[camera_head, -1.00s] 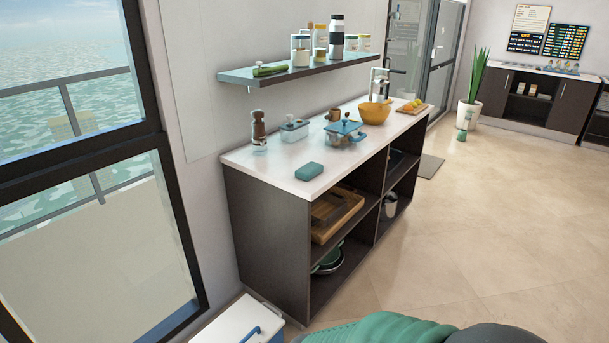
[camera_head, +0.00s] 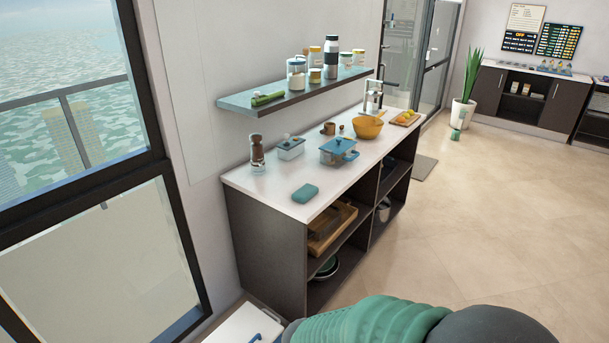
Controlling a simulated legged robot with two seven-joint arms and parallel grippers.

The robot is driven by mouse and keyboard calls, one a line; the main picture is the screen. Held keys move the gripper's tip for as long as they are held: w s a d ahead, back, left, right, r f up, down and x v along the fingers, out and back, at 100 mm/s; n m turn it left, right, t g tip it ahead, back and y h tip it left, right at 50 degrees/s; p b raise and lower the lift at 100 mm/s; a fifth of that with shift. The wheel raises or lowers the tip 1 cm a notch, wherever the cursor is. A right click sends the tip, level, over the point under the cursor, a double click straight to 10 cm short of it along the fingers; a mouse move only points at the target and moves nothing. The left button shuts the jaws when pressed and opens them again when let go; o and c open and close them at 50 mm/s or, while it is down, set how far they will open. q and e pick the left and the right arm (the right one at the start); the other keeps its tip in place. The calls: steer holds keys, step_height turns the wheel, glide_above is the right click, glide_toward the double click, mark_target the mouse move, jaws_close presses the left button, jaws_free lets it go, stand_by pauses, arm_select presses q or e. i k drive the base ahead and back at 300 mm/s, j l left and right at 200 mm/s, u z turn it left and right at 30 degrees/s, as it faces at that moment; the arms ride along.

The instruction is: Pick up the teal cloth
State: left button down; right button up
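A small teal block-like item (camera_head: 305,193), which looks like a folded cloth or sponge, lies on the near end of the white countertop (camera_head: 268,193). Nothing touches it or covers it. A teal and dark grey part of my own arm shows at the bottom edge, below and to the right of the cabinet's near end. Neither gripper is in view.
A wall shelf (camera_head: 290,98) with jars hangs above. A white box (camera_head: 245,326) sits on the floor at the cabinet's near end. The floor to the right is clear.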

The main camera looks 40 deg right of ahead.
mark_target(306, 192)
steer(key=i+l+u, duration=0.15)
steer(key=l+u, duration=0.3)
steer(key=l, duration=0.9)
steer(key=l+u, duration=0.5)
steer(key=l, duration=0.85)
